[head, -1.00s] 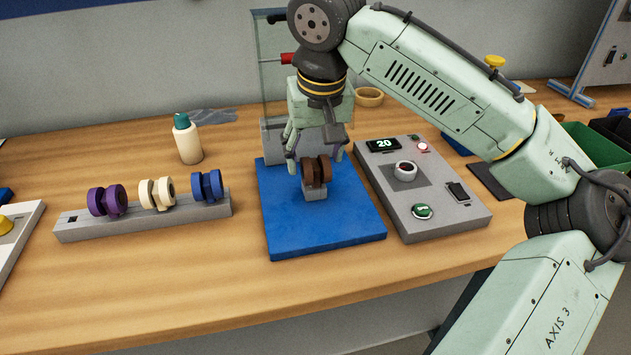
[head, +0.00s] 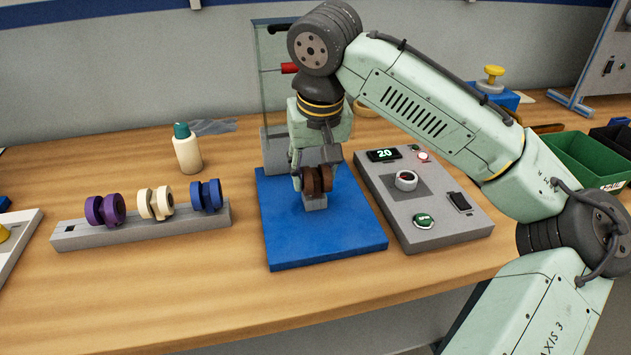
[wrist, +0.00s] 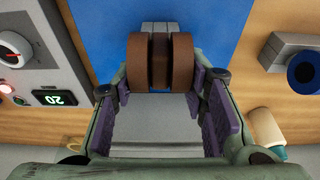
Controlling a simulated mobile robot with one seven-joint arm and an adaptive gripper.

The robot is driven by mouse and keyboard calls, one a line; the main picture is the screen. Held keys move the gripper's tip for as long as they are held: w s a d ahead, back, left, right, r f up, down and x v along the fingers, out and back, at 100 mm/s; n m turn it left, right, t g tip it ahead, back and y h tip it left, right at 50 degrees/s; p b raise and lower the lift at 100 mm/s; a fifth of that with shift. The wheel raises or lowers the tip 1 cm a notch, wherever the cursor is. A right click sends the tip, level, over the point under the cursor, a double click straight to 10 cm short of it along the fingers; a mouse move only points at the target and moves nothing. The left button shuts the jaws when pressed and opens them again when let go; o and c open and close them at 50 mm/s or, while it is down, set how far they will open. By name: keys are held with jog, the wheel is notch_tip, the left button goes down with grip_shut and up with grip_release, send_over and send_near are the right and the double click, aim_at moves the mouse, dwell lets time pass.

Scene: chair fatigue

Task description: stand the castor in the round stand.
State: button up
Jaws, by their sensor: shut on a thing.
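A brown twin-wheel castor (head: 317,180) sits at a small grey block (head: 315,203) on the blue mat (head: 330,240). My gripper (head: 313,178) points down and is shut on the castor. In the wrist view, the castor (wrist: 161,62) is between my fingertips, with its two wheels towards me. Whether the castor is lifted off the block is not clear.
A grey rack (head: 145,228) holds purple, cream and blue castors at the left. A cream bottle (head: 187,152) stands behind it. A clear upright panel (head: 275,85) rises behind the mat. The console (head: 425,205) lies right of the mat. The front table strip is clear.

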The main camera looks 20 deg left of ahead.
jog(key=shift+c, duration=1)
jog(key=shift+r, duration=0.15)
jog(key=shift+r+p, duration=1.65)
jog(key=shift+p, duration=0.15)
jog(key=shift+r+p, duration=0.4)
jog(key=shift+r, duration=1.55)
